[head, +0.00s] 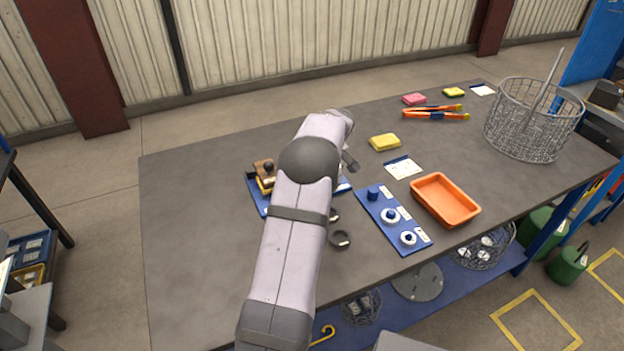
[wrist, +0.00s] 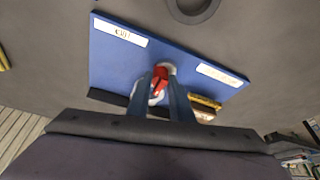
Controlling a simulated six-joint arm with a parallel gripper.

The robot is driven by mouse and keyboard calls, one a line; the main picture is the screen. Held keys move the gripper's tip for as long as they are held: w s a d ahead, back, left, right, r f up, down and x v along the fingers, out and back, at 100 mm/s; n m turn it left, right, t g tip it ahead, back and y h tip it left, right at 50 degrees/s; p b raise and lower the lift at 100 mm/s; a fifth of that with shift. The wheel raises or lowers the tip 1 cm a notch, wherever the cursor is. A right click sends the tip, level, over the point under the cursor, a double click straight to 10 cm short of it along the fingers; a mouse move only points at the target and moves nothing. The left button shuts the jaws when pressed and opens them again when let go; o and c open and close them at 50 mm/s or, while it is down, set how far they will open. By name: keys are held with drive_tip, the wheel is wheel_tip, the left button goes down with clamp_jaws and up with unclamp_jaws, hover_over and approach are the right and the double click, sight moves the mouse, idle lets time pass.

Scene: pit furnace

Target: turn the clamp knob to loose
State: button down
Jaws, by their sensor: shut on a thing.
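The clamp knob (wrist: 160,75) is red and shows in the wrist view between my two fingers. It stands on a blue board (wrist: 115,68), with a pale ring around its base. My gripper (wrist: 161,84) is shut on the knob from above. The board has two white labels, one at its left and one at its right; their small print is too blurred to read surely. In the head view my arm hides the knob and my fingertips; only edges of the blue board (head: 252,190) show beside the arm.
A wooden block with a dark knob (head: 268,168) stands on the board's left part. A second blue board with round parts (head: 378,222), an orange tray (head: 416,204) and a wire basket (head: 520,150) stand further right. The table's left is clear.

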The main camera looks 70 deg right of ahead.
drive_tip(key=c, duration=1.6)
unclamp_jaws()
drive_tip(key=b+v, duration=0.1)
drive_tip(key=v, duration=0.6)
drive_tip(key=shift+s+r+b, duration=0.1)
drive_tip(key=shift+r+b, duration=0.05)
drive_tip(key=shift+b, duration=0.25)
